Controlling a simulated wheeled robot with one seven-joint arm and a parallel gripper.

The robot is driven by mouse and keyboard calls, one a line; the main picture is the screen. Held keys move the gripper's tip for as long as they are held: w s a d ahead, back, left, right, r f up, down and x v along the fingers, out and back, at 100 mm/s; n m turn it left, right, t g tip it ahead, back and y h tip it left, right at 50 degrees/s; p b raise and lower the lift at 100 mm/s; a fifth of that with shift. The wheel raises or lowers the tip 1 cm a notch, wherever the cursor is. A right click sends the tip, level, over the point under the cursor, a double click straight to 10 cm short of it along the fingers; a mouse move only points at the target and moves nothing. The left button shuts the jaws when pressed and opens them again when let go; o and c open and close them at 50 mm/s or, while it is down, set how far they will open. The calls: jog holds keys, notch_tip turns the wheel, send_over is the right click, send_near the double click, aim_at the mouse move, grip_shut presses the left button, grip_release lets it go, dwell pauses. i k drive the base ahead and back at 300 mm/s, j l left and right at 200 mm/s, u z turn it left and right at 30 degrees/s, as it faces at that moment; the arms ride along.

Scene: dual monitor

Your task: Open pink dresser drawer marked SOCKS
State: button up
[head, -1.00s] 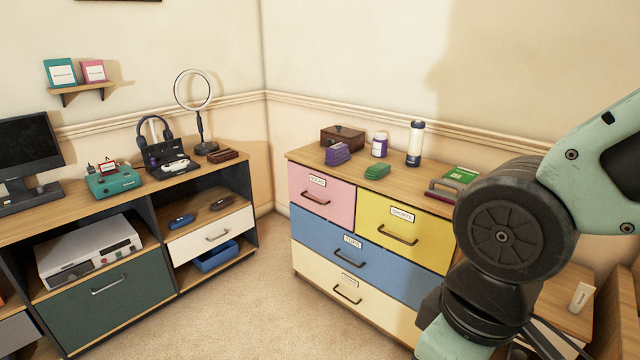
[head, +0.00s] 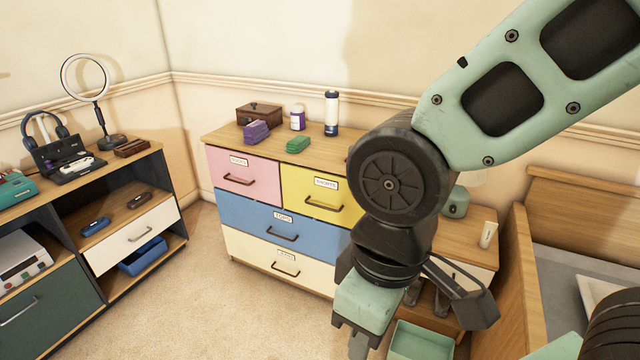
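The dresser (head: 230,228) stands against the back wall near the room's corner. Its pink drawer (head: 262,180) is at the upper left, shut flush, with a dark bar handle (head: 239,181) and a small white label (head: 239,161) whose print is too small to read surely. My arm hangs in front of the dresser's right side and hides part of it. My gripper (head: 360,335) is low, near the bottom of the picture, right of and nearer than the pink drawer and apart from it. Its fingers do not show clearly enough to tell their state.
Yellow (head: 300,190), blue (head: 255,220) and cream (head: 255,255) drawers look shut. Small items, including a purple stack (head: 256,132), stand on the dresser. A shelf unit (head: 112,232) stands left, a nightstand (head: 470,240) and bed right. The carpet (head: 190,300) before the dresser is clear.

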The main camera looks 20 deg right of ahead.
aim_at(252, 176)
jog(key=i+j+u, duration=0.2)
jog(key=u, duration=0.2)
jog(key=i+j+u, duration=0.1)
jog(key=i+u, duration=0.3)
jog(key=i, duration=0.85)
jog(key=i+z, duration=0.35)
jog(key=i+j+z, duration=0.3)
jog(key=i+z, duration=0.15)
jog(key=z, duration=0.85)
